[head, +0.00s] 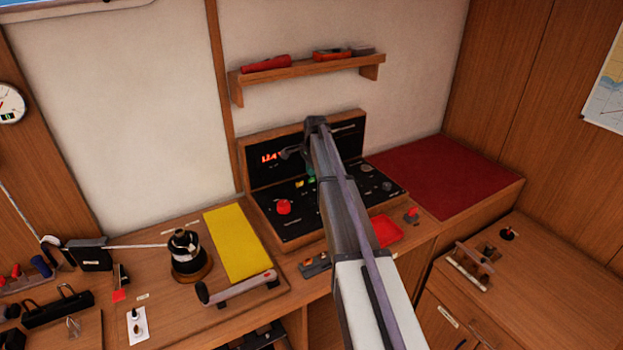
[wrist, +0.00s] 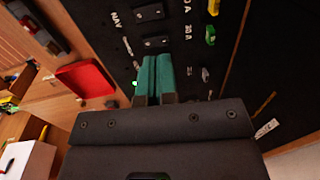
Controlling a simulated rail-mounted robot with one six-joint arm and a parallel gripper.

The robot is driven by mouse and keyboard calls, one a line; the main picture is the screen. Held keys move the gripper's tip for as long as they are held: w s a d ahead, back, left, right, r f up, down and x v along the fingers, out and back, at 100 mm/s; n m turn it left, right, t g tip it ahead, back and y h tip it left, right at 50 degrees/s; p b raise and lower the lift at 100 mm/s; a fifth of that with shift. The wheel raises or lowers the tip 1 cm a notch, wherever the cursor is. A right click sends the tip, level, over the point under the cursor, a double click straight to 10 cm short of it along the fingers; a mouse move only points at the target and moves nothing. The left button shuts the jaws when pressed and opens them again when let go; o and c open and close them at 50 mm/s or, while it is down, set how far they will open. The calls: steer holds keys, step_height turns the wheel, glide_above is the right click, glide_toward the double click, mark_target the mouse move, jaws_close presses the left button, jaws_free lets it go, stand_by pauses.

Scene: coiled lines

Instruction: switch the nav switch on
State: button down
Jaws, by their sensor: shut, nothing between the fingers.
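The black switch panel (head: 300,225) sits in a wooden console below the shelf. In the wrist view its NAV label (wrist: 115,18) is at the upper left. A small silver lever (wrist: 127,46) shows just below that label; I cannot tell surely whether it is the nav switch or which way it is set. My gripper (wrist: 158,62) has its teal fingers together and empty, over the panel, to the right of and below this lever. I cannot tell whether it touches the panel. In the head view my arm hides part of the panel; the teal fingertips (head: 310,171) show beside it.
Black rectangular fittings (wrist: 153,42), green and yellow fuses (wrist: 210,34) and another small lever (wrist: 205,74) are near the fingers. A small green light (wrist: 134,84) shows beside them. A red knob (head: 284,207) stands up on the panel. A red tray (head: 386,231) lies in front.

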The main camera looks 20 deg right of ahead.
mark_target(311, 201)
steer(key=f+b, duration=0.3)
steer(key=f, duration=0.1)
steer(key=w+f+b, duration=0.1)
steer(key=f+b, duration=0.6)
steer(key=f, duration=0.1)
steer(key=shift+w+a+b, duration=0.1)
steer(key=shift+w+b, duration=0.15)
steer(key=shift+b, duration=0.15)
steer(key=shift+f, duration=0.3)
steer(key=shift+r, duration=0.1)
steer(key=shift+s, duration=0.15)
steer(key=shift+s+r, duration=0.3)
steer(key=shift+s, duration=0.25)
